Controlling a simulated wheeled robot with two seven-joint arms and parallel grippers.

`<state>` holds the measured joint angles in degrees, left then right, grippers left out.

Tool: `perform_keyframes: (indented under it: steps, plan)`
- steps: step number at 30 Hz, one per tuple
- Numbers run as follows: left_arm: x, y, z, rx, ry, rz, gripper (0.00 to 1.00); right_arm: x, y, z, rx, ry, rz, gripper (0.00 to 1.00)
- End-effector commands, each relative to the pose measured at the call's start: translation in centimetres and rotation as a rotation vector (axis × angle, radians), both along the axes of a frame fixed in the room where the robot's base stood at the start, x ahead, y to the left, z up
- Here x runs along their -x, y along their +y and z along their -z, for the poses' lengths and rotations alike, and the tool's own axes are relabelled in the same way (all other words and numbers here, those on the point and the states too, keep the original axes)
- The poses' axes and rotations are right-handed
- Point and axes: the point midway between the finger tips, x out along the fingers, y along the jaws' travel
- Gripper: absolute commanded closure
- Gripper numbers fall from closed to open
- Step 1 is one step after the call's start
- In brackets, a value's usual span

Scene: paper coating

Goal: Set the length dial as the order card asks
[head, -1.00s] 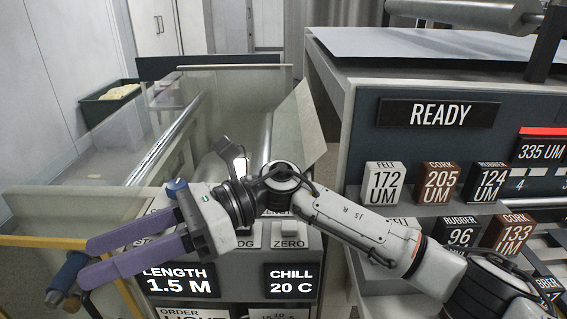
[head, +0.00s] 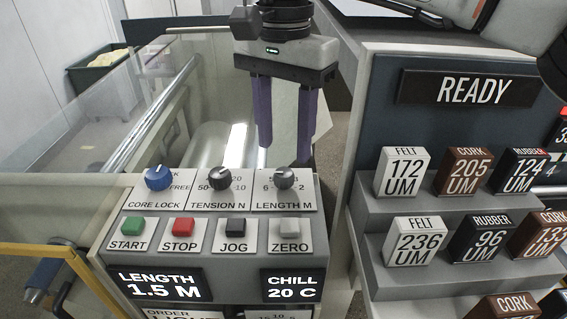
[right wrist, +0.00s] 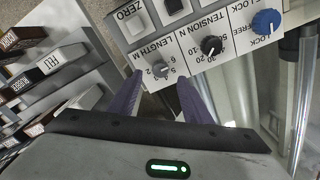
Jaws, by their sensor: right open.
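The length dial (head: 285,178) is a grey knob at the right end of the panel's top row. It also shows in the right wrist view (right wrist: 160,70). The display (head: 160,286) reads LENGTH 1.5 M. The order card (head: 180,313) is cut off at the bottom edge, so its request is not readable. My right gripper (head: 285,150) points down with purple fingers apart, just behind the length dial in the head view. In the right wrist view, its fingertips (right wrist: 161,77) appear on either side of the dial; contact cannot be told. My left gripper is not in view.
The blue core lock knob (head: 158,178) and black tension knob (head: 219,179) stand left of the length dial. Start, stop, jog and zero buttons (head: 290,227) sit below. Shim blocks (head: 410,172) stand on steps at the right. A clear guard (head: 100,120) lies left.

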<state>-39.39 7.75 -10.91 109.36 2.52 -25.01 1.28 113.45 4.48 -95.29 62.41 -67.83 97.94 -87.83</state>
Motion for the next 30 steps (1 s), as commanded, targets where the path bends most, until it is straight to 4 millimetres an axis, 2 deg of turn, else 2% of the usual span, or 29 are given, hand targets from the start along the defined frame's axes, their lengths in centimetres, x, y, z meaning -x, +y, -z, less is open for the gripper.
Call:
perform_keyframes:
  steps: [3,9,14,21,28,30]
  plan:
    - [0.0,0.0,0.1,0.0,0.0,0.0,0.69,0.0,-0.1,2.4,0.001,0.003,-0.001,0.55]
    - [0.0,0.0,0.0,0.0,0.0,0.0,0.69,0.0,0.0,4.9,-0.002,0.001,0.0,0.55]
    - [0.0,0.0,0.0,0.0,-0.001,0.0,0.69,0.0,0.0,5.7,-0.002,0.001,0.0,0.55]
    - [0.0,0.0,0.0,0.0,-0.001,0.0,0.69,0.0,0.1,5.7,-0.003,0.001,0.001,0.55]
    - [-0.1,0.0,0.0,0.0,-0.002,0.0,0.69,0.0,0.1,5.7,-0.003,0.001,0.0,0.94]
    - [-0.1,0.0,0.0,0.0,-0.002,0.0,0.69,0.0,0.1,5.7,-0.003,0.001,0.001,0.96]
